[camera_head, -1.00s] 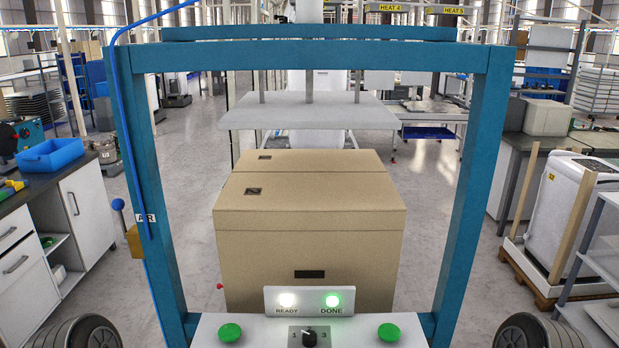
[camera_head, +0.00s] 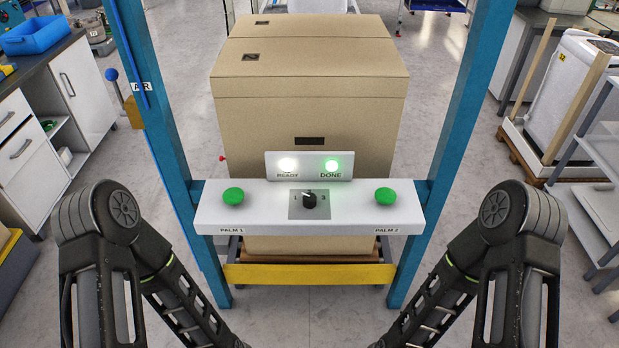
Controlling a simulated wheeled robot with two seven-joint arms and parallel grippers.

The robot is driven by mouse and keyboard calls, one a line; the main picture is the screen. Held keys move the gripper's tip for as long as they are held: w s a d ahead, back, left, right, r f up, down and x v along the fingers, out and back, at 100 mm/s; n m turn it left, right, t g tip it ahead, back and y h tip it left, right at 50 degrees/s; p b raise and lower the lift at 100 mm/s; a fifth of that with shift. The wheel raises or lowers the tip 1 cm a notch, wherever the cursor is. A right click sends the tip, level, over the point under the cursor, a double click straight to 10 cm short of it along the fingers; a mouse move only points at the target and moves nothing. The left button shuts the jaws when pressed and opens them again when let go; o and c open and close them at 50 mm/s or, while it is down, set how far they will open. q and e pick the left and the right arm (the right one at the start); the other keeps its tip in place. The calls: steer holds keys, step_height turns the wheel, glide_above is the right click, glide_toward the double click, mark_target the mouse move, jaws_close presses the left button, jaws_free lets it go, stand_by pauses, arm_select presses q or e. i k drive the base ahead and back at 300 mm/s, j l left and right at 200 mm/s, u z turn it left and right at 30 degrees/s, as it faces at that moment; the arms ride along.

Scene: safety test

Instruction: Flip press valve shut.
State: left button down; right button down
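The air valve (camera_head: 133,111) is a small brass-coloured block on the left post of the blue press frame, beside a label reading AIR. Its lever (camera_head: 118,82) has a blue ball end and points up, tilted left. Two dark arms of mine come in at the lower left and lower right. Their grippers are outside the picture, so neither touches the valve in view.
A white control panel (camera_head: 260,220) crosses the frame, with green PALM 1 (camera_head: 233,195) and PALM 2 (camera_head: 386,196) buttons and a selector knob (camera_head: 309,199). READY and DONE lamps are lit. A cabinet (camera_head: 85,85) stands left.

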mark_target(111, 75)
steer(key=i+j, duration=0.3)
steer(key=j, duration=0.2)
steer(key=i+j+u, duration=0.1)
steer(key=i+j, duration=0.2)
steer(key=j, duration=0.2)
steer(key=i+j, duration=0.3)
steer(key=j, duration=0.15)
